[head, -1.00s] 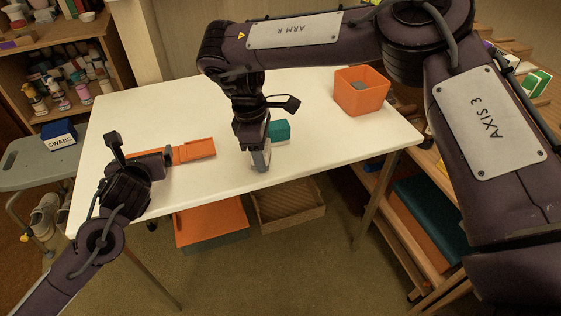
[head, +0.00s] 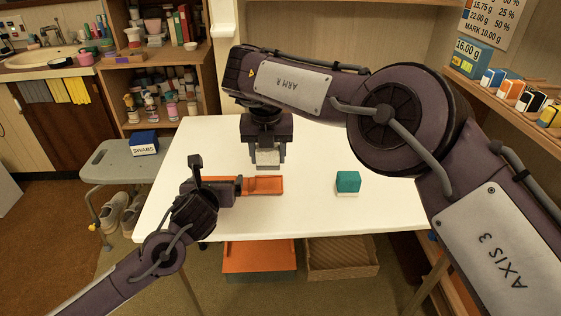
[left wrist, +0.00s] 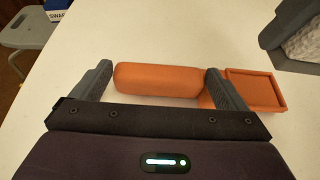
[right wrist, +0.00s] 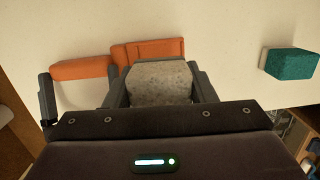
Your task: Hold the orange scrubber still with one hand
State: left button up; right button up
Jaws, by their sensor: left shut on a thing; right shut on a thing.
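The orange scrubber (head: 262,185) lies on the white table, its long handle to the left and its flat, rimmed head to the right. My left gripper (head: 212,188) is shut on the handle (left wrist: 157,80), whose length spans between its fingers in the left wrist view. My right gripper (head: 267,160) is shut on a grey speckled block (right wrist: 160,84). It holds the block close to the scrubber's head (right wrist: 148,52), on its far side in the head view. The block and head look apart in the left wrist view. The block's underside is hidden.
A teal block with a white base (head: 348,182) stands on the table (head: 310,215) to the right. A grey stool (head: 112,165) with a blue swabs box (head: 144,143) is at the left. The table's front middle is clear.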

aim_at(269, 183)
dwell(0.4)
jog(key=shift+f, duration=2.85)
jog(key=shift+f, duration=0.25)
jog(key=o, duration=1.1)
jog(key=shift+c, duration=0.2)
jog(key=shift+o, duration=0.8)
jog(key=shift+s+r, duration=0.2)
jog(key=shift+r, duration=1.15)
jog(key=shift+s+r, duration=0.2)
jog(key=shift+r, duration=1.2)
jog(key=shift+s+r, duration=0.2)
jog(key=shift+r, duration=1.15)
